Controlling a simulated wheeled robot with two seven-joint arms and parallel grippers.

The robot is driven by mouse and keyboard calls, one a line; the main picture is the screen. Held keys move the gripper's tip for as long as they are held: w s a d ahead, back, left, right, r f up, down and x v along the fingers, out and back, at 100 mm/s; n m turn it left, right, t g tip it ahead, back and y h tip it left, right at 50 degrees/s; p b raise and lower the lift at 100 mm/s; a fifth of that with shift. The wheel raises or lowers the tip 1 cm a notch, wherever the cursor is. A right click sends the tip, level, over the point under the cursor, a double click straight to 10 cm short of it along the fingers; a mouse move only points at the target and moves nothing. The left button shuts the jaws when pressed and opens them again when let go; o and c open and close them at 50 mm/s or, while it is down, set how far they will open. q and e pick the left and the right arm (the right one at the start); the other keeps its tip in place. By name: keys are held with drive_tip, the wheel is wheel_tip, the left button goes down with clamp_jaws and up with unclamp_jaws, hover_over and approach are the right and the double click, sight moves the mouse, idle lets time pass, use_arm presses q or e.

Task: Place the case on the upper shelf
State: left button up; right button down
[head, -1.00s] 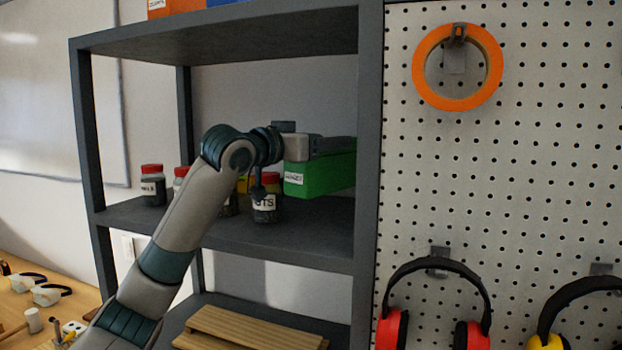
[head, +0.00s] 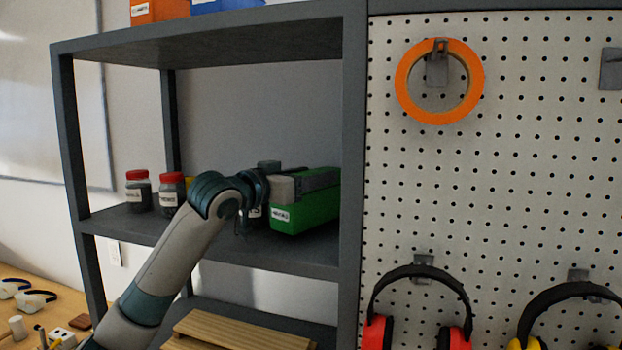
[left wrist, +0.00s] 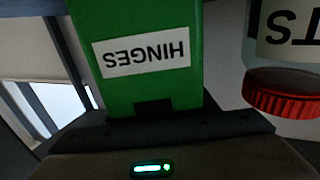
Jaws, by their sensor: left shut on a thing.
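The green case (head: 305,213) is inside the shelf unit, close to the right post, at or just above the middle shelf board (head: 200,236). I cannot tell whether it touches the board. My left gripper (head: 308,181) is shut on the case's top part. In the left wrist view the case (left wrist: 135,85) shows its white HINGES label upside down, against the gripper (left wrist: 155,130). The upper board (head: 220,40) of the unit is above. My right gripper is not in view.
Jars with red lids (head: 138,190) stand on the middle board to the left; one jar (left wrist: 285,60) is close beside the case. Orange (head: 158,10) and blue (head: 225,4) cases sit on top. Wooden planks (head: 240,330) lie below. A pegboard (head: 500,180) is right.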

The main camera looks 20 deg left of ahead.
use_arm(q)
drive_tip(key=shift+f, duration=0.5)
drive_tip(key=shift+f, duration=0.1)
drive_tip(key=o, duration=1.2)
drive_tip(key=shift+f, duration=0.1)
drive_tip(key=shift+o, duration=1)
